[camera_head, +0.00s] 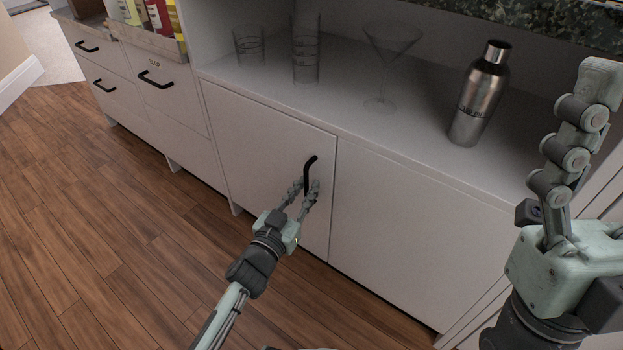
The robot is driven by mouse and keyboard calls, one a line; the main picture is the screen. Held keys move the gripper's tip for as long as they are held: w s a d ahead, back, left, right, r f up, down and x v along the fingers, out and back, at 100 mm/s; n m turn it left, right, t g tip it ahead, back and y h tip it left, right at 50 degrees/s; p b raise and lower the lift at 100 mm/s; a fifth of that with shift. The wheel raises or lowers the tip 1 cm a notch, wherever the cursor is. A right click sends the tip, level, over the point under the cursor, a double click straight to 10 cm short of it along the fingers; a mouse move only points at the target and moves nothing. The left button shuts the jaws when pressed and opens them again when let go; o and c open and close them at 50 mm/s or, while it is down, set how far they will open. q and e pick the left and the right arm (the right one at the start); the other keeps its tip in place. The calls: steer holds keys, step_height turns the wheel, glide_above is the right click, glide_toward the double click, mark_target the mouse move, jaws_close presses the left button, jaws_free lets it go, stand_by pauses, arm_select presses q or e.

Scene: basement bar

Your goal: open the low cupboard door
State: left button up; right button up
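The low cupboard door (265,150) is white, with a black bar handle (309,168) near its right edge. It looks closed, flush with the panel beside it. My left gripper (306,184) is at the lower part of the handle. Its two fingers are spread, one on each side of the handle, with a gap showing. Contact with the handle is not clear. My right gripper (588,75) is raised at the right edge, fingers upward, seen from the side. Only one finger shows clearly, so its opening is hidden.
A neighbouring white panel (410,230) is right of the door. On the shelf above stand a steel shaker (481,98), a martini glass (388,50) and two tumblers (306,50). Drawers (150,85) with black handles are at the left. The wooden floor (110,230) in front is clear.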

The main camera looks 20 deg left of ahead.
arm_select(q)
steer(key=shift+w, duration=0.25)
steer(key=shift+s, duration=0.1)
jaws_close()
steer(key=shift+r, duration=0.1)
